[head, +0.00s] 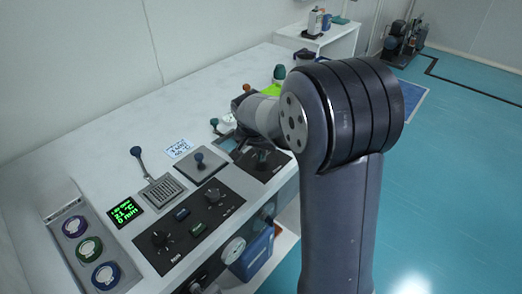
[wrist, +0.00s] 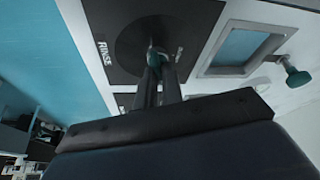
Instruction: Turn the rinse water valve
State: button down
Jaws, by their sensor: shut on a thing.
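The rinse water valve has a dark teal handle (wrist: 153,58) at the centre of a round dark disc on a black panel (wrist: 125,25) marked RINSE in the wrist view. My gripper (wrist: 157,72) has its two dark fingers shut on this handle. The fingers hide part of the handle, so its exact angle is hard to tell. In the head view a dark green valve handle (head: 262,158) shows on the black panel near the table's front edge, just below my wrist. My arm hides much of the gripper there.
A framed basin (wrist: 243,45) with a teal-knobbed lever (wrist: 297,77) lies beside the panel. In the head view, a control panel with knobs (head: 213,196), a green display (head: 125,211) and round coloured caps (head: 89,249) stand left. A blue container (head: 252,255) is below the edge.

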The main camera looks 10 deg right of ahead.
jog(key=m, duration=0.1)
jog(key=m+h+b, duration=0.1)
jog(key=shift+w+a+f+m+g+b, duration=0.1)
jog(key=shift+f+m+g+b, duration=0.05)
jog(key=shift+m+g+b, duration=0.2)
jog(key=shift+m+g+h, duration=0.25)
jog(key=shift+m+h, duration=0.05)
jog(key=shift+m, duration=0.75)
jog(key=c, duration=1.6)
grip_release()
jog(key=shift+o, duration=0.2)
jog(key=shift+r, duration=0.25)
jog(key=v, duration=1)
jog(key=shift+r, duration=0.3)
